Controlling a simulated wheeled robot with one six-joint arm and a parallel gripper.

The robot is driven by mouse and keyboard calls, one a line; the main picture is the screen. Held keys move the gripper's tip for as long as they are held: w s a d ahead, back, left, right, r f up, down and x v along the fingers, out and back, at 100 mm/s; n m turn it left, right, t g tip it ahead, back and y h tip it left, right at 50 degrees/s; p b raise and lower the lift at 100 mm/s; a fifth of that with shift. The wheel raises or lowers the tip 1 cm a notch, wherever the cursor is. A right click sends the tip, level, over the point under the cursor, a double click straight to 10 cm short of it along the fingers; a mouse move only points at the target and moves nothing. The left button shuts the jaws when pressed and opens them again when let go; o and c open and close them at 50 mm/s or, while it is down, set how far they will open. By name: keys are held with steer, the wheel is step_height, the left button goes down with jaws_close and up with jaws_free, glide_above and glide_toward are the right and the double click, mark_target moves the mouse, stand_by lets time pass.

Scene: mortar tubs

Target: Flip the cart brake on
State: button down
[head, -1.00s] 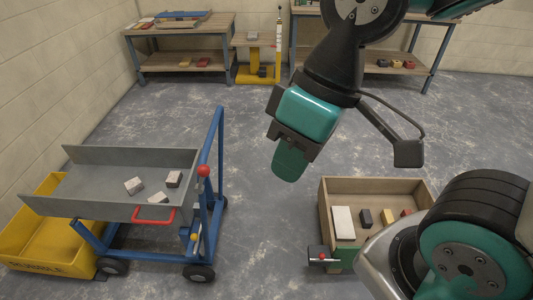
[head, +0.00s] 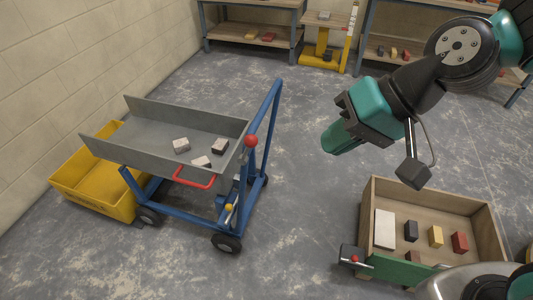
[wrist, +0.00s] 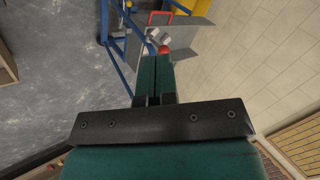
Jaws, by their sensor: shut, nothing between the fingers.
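The cart (head: 262,150) has a blue frame, black wheels and a grey tipping tray (head: 165,127), and stands left of centre in the head view. A red ball knob (head: 250,140) sits at the tray's right end, and a red handle (head: 195,181) is on its near side. A small lever with a yellow knob (head: 229,208) is low on the frame above the near wheel; I cannot tell its setting. My gripper (head: 327,146) is shut and empty, in the air right of the cart and apart from it. In the wrist view its fingers (wrist: 155,75) point toward the red knob (wrist: 163,50).
Several grey blocks (head: 181,145) lie in the tray. A yellow tub (head: 75,188) stands by the left wall. A wooden box (head: 372,215) with several blocks is at lower right. Benches (head: 255,25) line the back. The floor between cart and box is clear.

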steer(key=w+f+m+t+y+b, duration=0.1)
steer(key=w+f+m+t+b, duration=0.2)
steer(key=w+f+m, duration=0.4)
step_height(320, 180, down, 2)
steer(key=shift+w+d+f+m+t+y, duration=0.3)
steer(key=shift+w+d+t+y, duration=0.15)
steer(key=shift+w, duration=0.2)
steer(key=shift+a, duration=0.1)
glide_toward(247, 150)
steer(key=a+f, duration=0.1)
steer(key=shift+w+a+f+p, duration=0.15)
steer(key=shift+w+a+p, duration=0.35)
steer(key=shift+w+a, duration=0.05)
